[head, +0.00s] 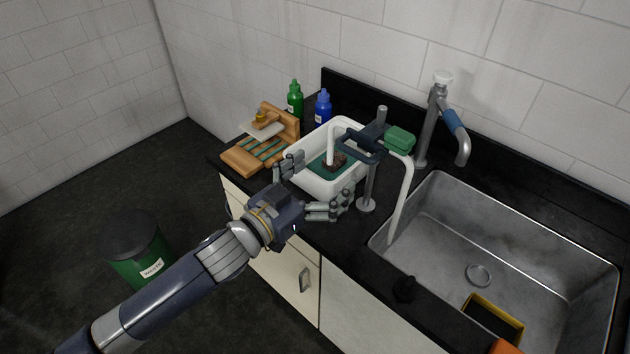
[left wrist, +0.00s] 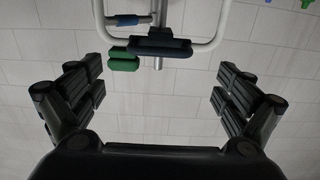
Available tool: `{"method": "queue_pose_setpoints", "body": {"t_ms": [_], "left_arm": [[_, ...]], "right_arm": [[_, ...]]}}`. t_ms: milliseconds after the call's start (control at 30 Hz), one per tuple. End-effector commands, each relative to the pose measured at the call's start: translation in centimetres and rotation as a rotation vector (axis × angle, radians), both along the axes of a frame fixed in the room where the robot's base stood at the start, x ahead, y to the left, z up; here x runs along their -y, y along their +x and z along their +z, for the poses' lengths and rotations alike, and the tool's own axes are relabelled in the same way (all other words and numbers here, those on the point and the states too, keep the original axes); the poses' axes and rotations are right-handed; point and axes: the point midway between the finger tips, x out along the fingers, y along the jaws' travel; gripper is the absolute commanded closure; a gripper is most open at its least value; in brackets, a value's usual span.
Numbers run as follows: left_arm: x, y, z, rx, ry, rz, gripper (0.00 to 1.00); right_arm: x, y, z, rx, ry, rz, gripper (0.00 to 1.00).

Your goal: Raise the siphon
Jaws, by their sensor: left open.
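The siphon is a white bent tube (head: 407,190) held on a grey upright stand (head: 369,186) by a dark blue clamp handle (head: 360,147) with a green block (head: 399,139). One end dips into a white basin (head: 300,173) with green contents and a brown lump; the other hangs into the metal sink. My left gripper (head: 318,185) is open and empty, in front of the basin and short of the stand. In the left wrist view, the dark blue handle (left wrist: 161,48) and green block (left wrist: 124,60) show beyond and between the open fingers (left wrist: 155,97). My right gripper is not in view.
A steel sink (head: 440,225) with a yellow-rimmed dark item lies to the right, with a faucet (head: 431,125) behind it. A wooden rack (head: 254,155) and green and blue bottles stand behind left. A dark bin (head: 137,250) is on the floor.

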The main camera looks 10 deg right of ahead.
Motion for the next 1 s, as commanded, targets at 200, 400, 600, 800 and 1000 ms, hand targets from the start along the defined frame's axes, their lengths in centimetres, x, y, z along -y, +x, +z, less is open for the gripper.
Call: {"method": "queue_pose_setpoints", "body": {"t_ms": [200,400,600,800,1000], "left_arm": [[-1.7,-1.3,-0.1,0.0,0.002,0.0,0.05],[-1.9,-1.5,-0.1,-0.001,0.002,0.0,0.05],[-1.9,-1.4,-0.1,-0.001,0.002,0.001,0.05],[-2.1,-1.0,-0.9,-0.009,0.007,0.014,0.05],[-5.7,3.1,-9.0,-0.091,0.074,0.154,0.05]], "right_arm": [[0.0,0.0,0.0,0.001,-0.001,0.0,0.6],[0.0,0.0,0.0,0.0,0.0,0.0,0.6],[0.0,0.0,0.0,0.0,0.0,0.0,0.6],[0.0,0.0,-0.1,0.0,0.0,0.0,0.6],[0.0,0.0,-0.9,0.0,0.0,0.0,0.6]]}}
